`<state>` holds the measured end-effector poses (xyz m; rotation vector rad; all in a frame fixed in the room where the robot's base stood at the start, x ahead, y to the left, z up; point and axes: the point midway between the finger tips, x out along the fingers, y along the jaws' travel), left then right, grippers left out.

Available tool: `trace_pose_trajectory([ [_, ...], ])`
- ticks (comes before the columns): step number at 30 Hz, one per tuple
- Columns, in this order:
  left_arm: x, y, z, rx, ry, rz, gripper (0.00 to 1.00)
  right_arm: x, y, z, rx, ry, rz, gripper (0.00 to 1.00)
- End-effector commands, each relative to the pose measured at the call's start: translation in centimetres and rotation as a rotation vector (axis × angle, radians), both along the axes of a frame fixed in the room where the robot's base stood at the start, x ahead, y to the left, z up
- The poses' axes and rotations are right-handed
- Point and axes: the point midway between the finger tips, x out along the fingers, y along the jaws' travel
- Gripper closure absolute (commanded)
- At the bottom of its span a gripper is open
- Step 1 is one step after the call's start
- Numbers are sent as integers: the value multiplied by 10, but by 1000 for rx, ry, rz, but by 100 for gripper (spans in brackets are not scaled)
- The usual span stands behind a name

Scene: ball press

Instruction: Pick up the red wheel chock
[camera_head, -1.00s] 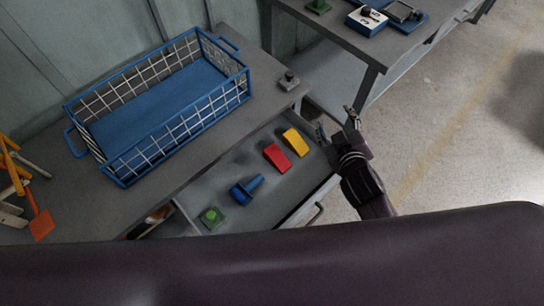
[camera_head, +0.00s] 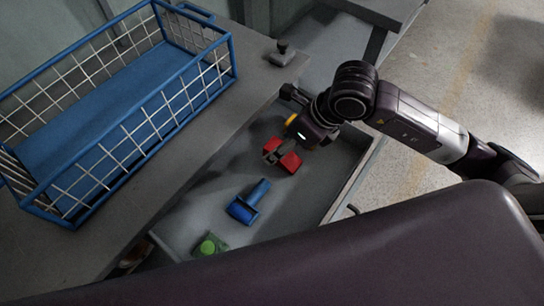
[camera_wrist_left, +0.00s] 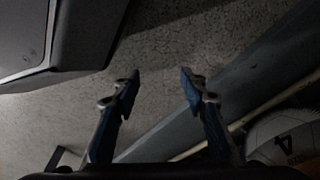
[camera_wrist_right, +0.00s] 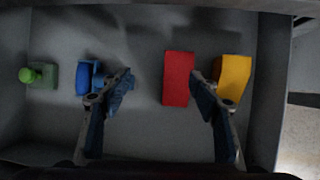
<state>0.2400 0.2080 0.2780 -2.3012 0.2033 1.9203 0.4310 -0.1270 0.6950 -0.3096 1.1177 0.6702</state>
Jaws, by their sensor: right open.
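The red wheel chock (camera_wrist_right: 178,78) lies in an open grey drawer. In the right wrist view it is between the open fingers of my right gripper (camera_wrist_right: 160,86), close to the right-hand finger. In the head view the chock (camera_head: 291,162) is partly covered by the gripper, which is over the drawer. Whether a finger touches it, I cannot tell. My left gripper (camera_wrist_left: 159,80) is open and empty above a speckled floor. It is outside the head view.
A yellow block (camera_wrist_right: 233,77) lies just right of the chock, beside the right-hand finger. A blue part (camera_wrist_right: 88,77) and a green part (camera_wrist_right: 40,75) lie to the left. Drawer walls surround them. A blue wire basket (camera_head: 150,115) stands on the bench.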

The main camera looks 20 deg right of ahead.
Motion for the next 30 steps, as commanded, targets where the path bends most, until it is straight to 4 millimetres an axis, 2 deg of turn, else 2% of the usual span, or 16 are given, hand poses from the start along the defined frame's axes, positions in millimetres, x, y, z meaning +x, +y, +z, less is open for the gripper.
trace_pose_trajectory([
  [2,2,0,-4,0,0,0,60,6,-19,-8,-70,-18,-18,44],
  [5,5,-1,-1,-1,-4,1,60,9,-27,-15,-105,-24,-28,44],
  [21,20,-3,20,-2,-18,4,60,22,-13,-79,-105,-22,-29,44],
  [30,22,-3,23,-2,-20,4,60,23,-12,-83,-106,-24,-27,45],
])
